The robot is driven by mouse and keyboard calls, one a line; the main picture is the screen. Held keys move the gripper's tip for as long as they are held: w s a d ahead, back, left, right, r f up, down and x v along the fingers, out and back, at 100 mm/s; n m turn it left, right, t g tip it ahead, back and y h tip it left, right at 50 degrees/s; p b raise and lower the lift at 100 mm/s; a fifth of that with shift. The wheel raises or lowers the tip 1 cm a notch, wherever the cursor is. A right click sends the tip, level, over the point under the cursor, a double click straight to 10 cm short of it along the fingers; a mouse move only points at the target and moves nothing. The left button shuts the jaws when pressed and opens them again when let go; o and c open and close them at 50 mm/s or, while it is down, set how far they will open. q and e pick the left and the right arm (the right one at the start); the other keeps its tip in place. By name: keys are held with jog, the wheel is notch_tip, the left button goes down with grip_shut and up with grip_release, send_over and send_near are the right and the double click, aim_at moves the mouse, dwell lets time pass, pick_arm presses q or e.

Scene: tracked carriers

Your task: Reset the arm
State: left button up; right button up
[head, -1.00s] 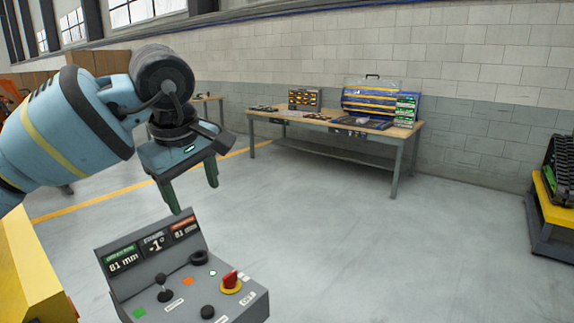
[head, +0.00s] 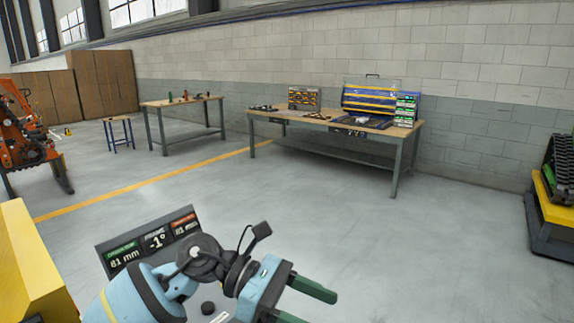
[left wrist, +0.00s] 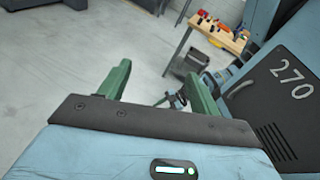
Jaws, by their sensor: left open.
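My left arm (head: 150,290) comes in low at the left of the head view and lies across the control box. My left gripper (head: 317,308) points to the lower right with its two green fingers apart. In the left wrist view the same gripper (left wrist: 157,76) has nothing between its fingers. The grey control box (head: 106,250) shows a display (head: 155,241) reading 81 mm and -1°. Most of its knobs and buttons are hidden behind my arm. My right gripper is not in view.
A yellow block (head: 30,265) stands at the near left. A long workbench (head: 310,122) with tool boards stands by the wall. A smaller bench (head: 182,101) and an orange machine (head: 28,130) are farther left. A tracked carrier (head: 560,190) is at right. The middle floor is clear.

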pick_arm(q)
jog(key=a+f+m+t+y, duration=0.1)
jog(key=a+f+m+t, duration=0.3)
jog(key=f+m+t, duration=0.5)
jog(key=w+a+f+m+t+y, duration=0.15)
jog(key=a+f+m+t, duration=0.35)
jog(key=m, duration=0.7)
jog(key=a+f+m+t+y, duration=0.2)
jog(key=a+f+m+t, duration=0.1)
jog(key=f+m+t, duration=0.65)
jog(key=s+a+f+n+g+y, duration=0.4)
jog(key=s+a+f+n+g, duration=0.1)
jog(key=s+f, duration=0.5)
jog(key=s+a+f+n+g+y+b, duration=0.1)
jog(key=s+a+f+n+g+y, duration=0.3)
jog(key=s+a+f+n, duration=0.3)
jog(key=s+f, duration=0.3)
jog(key=s, duration=0.3)
jog(key=shift+a+n+g, duration=0.15)
jog(key=shift+n+g, duration=0.2)
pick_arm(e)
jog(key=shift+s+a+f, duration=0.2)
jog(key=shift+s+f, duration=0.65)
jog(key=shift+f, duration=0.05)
